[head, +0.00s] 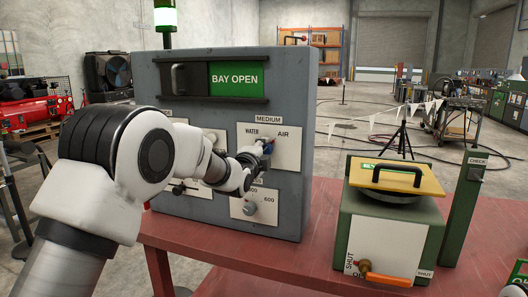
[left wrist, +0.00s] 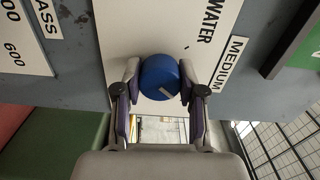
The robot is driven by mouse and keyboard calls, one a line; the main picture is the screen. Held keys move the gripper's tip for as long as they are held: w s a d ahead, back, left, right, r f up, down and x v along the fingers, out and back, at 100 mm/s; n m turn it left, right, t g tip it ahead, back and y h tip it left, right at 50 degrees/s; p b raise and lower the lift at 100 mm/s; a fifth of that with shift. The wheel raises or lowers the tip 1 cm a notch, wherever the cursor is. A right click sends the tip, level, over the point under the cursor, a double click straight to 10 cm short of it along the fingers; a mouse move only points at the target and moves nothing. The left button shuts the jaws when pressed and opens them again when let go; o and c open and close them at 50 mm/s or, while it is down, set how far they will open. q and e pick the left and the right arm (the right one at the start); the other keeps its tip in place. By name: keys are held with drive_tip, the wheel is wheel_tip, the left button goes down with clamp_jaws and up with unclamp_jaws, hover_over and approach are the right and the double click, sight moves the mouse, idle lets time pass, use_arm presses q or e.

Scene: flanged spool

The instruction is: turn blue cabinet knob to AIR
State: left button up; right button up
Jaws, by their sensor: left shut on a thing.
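The blue knob (left wrist: 160,84) is on the cabinet's white MEDIUM plate (head: 290,154). The plate reads WATER (head: 250,132) at left and AIR (head: 283,134) at right. My left gripper (left wrist: 159,76) has one finger on each side of the knob and is shut on it. In the left wrist view a short pale mark shows on the knob's lower right, away from the WATER word and on the side of the hidden AIR label. In the head view the gripper (head: 262,149) covers most of the knob. My right gripper is out of view.
The grey cabinet (head: 220,222) has a BAY OPEN window (head: 236,79) and a lower knob (head: 250,208). A green box (head: 426,220) with a yellow lid (head: 397,176) and an orange-handled valve (head: 386,279) stands right on the red table (head: 318,230). A green CHECK post (head: 461,215) is beside it.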

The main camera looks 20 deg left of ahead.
use_arm(q)
drive_tip(key=o, duration=1.1)
drive_tip(key=shift+f, duration=0.1)
drive_tip(key=shift+o, duration=0.2)
drive_tip(key=s, duration=1.2)
drive_tip(key=shift+a, duration=0.25)
